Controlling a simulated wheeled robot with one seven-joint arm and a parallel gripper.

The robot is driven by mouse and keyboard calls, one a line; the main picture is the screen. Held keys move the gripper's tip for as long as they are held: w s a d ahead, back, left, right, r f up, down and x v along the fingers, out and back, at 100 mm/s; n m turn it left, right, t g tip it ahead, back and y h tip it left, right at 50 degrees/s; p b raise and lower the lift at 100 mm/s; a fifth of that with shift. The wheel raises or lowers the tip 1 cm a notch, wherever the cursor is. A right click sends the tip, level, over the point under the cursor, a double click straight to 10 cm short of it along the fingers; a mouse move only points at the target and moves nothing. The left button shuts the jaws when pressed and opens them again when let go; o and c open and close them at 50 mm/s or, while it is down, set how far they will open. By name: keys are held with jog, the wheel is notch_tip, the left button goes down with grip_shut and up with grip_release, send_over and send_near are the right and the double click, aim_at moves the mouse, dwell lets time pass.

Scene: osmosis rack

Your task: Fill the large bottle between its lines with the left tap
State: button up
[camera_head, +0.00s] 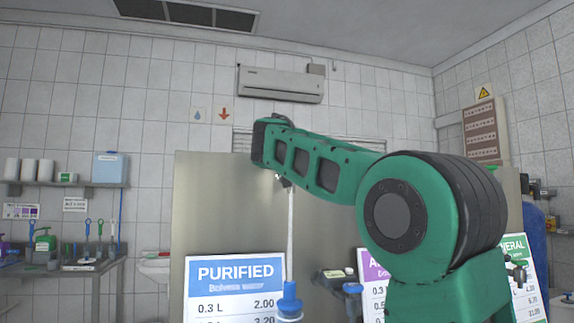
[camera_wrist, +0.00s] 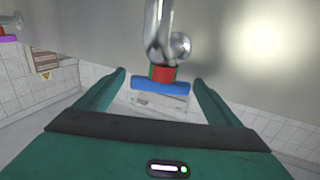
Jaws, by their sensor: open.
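In the wrist view, which looks upside down, a chrome tap (camera_wrist: 158,35) has a red collar and a blue handle (camera_wrist: 160,86). My gripper (camera_wrist: 158,78) is open, with one green finger on each side of the handle in the picture. No contact with the handle shows. A blue-topped object (camera_head: 289,304) stands at the bottom edge, in front of the blue PURIFIED sign (camera_head: 235,272). Most of it is cut off, so I cannot tell whether it is the large bottle. No fill lines are visible.
A metal panel (camera_head: 215,205) stands behind the signs. A purple-handled tap (camera_wrist: 8,38) is at the wrist view's left edge. Purple and green signs (camera_head: 524,268) stand at the right, partly behind my arm. A wall shelf (camera_head: 60,184) and counter are far left.

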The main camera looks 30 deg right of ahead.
jog(key=shift+w+d, duration=0.15)
jog(key=c, duration=1)
jog(key=shift+d+n+t+y, duration=0.25)
jog(key=shift+n+t+y, duration=0.2)
jog(key=shift+y, duration=0.25)
jog(key=shift+c, duration=0.2)
jog(key=shift+r+n+t+y, duration=0.1)
jog(key=shift+n+t+y, duration=0.65)
jog(key=shift+n+y, duration=0.75)
jog(key=shift+y, duration=0.5)
jog(key=shift+a+y, duration=0.15)
jog(key=shift+y, duration=0.15)
